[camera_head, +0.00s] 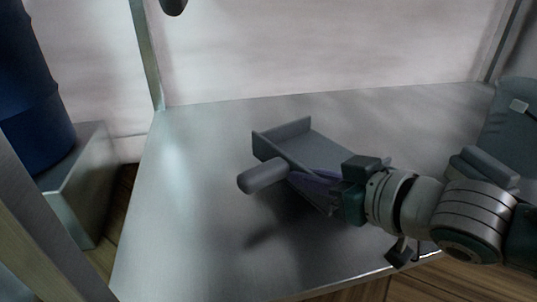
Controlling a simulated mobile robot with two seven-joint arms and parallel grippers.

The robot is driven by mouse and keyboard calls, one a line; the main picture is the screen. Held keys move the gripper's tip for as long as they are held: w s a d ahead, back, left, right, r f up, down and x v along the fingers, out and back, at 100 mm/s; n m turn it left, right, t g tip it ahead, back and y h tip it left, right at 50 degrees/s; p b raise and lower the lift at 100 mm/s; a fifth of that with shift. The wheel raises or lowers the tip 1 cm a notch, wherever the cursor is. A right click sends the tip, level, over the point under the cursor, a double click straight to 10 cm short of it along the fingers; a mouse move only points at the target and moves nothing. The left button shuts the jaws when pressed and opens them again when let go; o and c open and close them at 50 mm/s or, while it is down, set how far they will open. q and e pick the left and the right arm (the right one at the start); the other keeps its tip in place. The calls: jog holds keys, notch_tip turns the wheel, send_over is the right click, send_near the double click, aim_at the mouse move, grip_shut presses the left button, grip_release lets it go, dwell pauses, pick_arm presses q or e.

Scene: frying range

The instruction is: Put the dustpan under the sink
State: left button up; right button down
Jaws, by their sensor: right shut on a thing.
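The grey dustpan (306,144) is in the middle of the head view, over a metal shelf (205,215). Its rounded handle (263,176) points toward the lower left. My right gripper (318,184) reaches in from the right and is shut on the dustpan near the handle. A dark shadow falls on the shelf below; I cannot tell whether the pan touches the surface. My left gripper is not in view. No sink basin shows in this view.
A metal post (146,55) stands at the shelf's back left corner. A dark grey object (510,125) lies at the right. The shelf's left and front areas are clear.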

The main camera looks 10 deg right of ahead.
aim_at(307, 195)
notch_tip(307, 195, down, 4)
jog(key=b, duration=0.3)
jog(key=shift+r, duration=0.2)
jog(key=shift+f, duration=0.15)
jog(key=c, duration=1)
grip_release()
jog(key=shift+o, duration=0.2)
